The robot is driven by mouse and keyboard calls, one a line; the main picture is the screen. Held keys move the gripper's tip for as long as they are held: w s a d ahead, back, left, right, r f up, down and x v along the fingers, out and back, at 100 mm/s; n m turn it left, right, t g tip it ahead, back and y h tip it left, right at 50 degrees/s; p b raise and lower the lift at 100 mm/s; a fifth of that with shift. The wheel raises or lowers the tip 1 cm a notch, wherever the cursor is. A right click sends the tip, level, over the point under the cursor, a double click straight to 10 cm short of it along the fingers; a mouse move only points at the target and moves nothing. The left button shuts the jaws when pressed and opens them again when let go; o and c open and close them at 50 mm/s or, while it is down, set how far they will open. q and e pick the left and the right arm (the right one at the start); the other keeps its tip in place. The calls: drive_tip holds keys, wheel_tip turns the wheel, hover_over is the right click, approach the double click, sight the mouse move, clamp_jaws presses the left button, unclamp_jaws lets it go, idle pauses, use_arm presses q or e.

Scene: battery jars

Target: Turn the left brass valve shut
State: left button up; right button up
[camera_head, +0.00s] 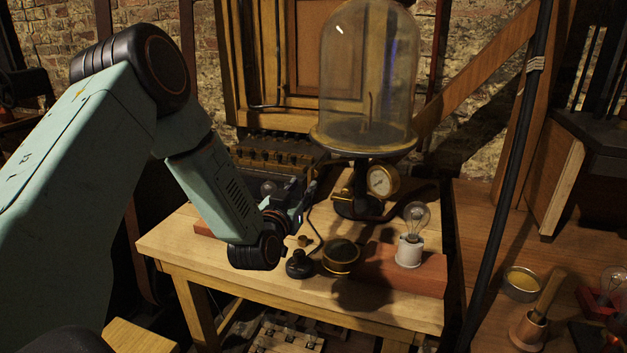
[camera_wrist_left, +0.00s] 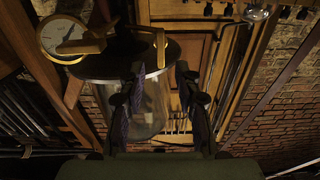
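The bell jar (camera_head: 368,75) stands on a dark round plate over a pedestal, with a brass-rimmed gauge (camera_head: 383,181) at the pedestal. The wrist view looks upside down at this stand. There, one brass valve handle (camera_wrist_left: 159,48) stands upright in the picture, just beyond the gap between my fingertips. Another brass handle (camera_wrist_left: 82,46) lies across the front of the gauge (camera_wrist_left: 62,34). My left gripper (camera_head: 305,200) is left of the pedestal; in the wrist view its two fingers (camera_wrist_left: 160,68) are apart with nothing visibly held. Contact with the upright handle cannot be told. My right gripper is not in view.
On the wooden table (camera_head: 230,262) stand a bulb in a white socket (camera_head: 409,252) on a red-brown block (camera_head: 430,278), a round brass-rimmed dial (camera_head: 341,256) and a black knob (camera_head: 299,265). A dark pole (camera_head: 505,190) rises at right. Bare tabletop lies along the front edge.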

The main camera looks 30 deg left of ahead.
sight(309, 178)
use_arm(q)
drive_tip(key=x, duration=0.4)
drive_tip(key=shift+a+f, duration=0.15)
drive_tip(key=shift+f, duration=0.05)
drive_tip(key=shift+w+r+b, duration=0.1)
drive_tip(key=shift+w+b, duration=0.2)
drive_tip(key=shift+w, duration=0.45)
drive_tip(key=shift+a, duration=0.1)
clamp_jaws()
